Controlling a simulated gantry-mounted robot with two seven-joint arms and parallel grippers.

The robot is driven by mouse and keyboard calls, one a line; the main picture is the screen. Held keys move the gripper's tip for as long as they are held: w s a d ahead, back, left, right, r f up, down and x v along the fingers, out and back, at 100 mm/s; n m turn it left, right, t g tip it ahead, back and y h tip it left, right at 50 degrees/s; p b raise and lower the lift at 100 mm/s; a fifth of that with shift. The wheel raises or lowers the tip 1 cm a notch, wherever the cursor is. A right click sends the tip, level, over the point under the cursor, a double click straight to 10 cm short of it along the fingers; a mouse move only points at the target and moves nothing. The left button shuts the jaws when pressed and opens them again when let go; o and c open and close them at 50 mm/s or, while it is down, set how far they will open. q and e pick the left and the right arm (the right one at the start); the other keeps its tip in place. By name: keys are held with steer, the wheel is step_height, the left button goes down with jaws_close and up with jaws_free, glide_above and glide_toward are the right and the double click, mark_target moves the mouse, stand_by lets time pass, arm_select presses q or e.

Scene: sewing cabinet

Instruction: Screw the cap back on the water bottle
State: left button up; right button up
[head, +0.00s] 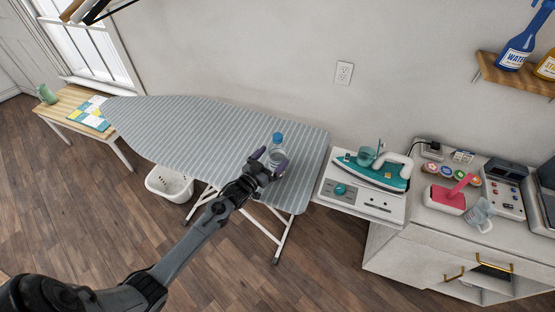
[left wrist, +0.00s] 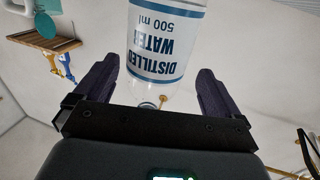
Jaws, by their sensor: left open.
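A clear water bottle (head: 276,152) stands upright on the striped ironing board near its right end. A blue cap (head: 277,138) shows at its top; I cannot tell whether it is screwed down or only resting there. My left gripper (head: 269,163) is at the bottle, open, with a finger on either side of it. In the left wrist view the bottle (left wrist: 152,45), labelled "DISTILLED WATER 500 ml", appears upside down between the spread fingers (left wrist: 158,72), with gaps on both sides. Its neck end is partly hidden by the gripper body. My right gripper is not in view.
The ironing board (head: 190,125) is otherwise clear. A teal iron (head: 375,170) rests on its stand at the right, beside a cabinet (head: 430,245) with a pink-and-white item, a clear jug (head: 478,213) and devices. A white basket (head: 170,184) is on the floor below the board.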

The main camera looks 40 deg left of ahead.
arm_select(q)
steer(key=w, duration=0.3)
steer(key=shift+w+d+f, duration=0.1)
steer(key=shift+w+d, duration=0.1)
steer(key=shift+w, duration=0.6)
steer(key=c, duration=1.3)
steer(key=shift+o, duration=0.2)
steer(key=shift+r, duration=0.2)
